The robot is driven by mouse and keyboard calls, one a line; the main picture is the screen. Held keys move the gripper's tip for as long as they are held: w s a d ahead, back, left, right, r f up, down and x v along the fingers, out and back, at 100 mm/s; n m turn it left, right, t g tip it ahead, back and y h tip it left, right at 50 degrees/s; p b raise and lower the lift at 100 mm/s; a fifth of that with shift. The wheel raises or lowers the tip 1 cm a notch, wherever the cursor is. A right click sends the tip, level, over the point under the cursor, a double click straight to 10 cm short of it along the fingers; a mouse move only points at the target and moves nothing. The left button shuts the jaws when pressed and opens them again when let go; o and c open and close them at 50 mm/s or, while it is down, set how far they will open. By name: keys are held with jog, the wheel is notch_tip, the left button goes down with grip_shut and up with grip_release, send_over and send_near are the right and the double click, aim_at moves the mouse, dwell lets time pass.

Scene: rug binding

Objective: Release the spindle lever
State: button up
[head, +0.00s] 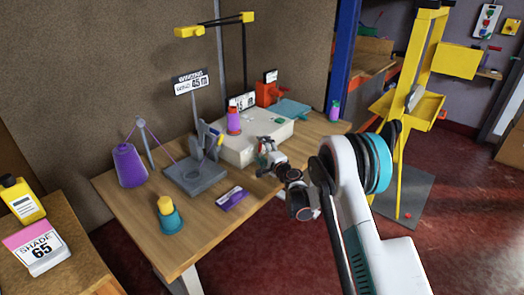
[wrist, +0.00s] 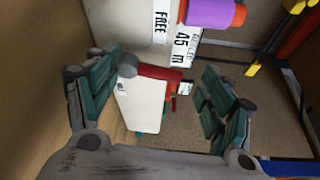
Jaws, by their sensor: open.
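My gripper (head: 268,158) is open at the front right side of a pale winder box (head: 240,150) on the bench. In the wrist view its two teal-padded fingers (wrist: 160,95) stand wide apart. A short red bar with a grey round end (wrist: 160,73), which looks like the spindle lever, shows between them, its grey end close to the left finger. I cannot tell whether they touch. The winder's white face with "FREE" and "45 m" labels (wrist: 162,25) is behind. A purple and orange spool (head: 233,120) stands on the box; it also shows in the wrist view (wrist: 213,14).
An orange device (head: 268,93) sits behind the box. A yellow frame (head: 420,75) stands at right.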

jog(key=v, duration=1.1)
jog(key=shift+s+d, duration=0.15)
jog(key=shift+s, duration=0.25)
jog(key=shift+r, duration=0.1)
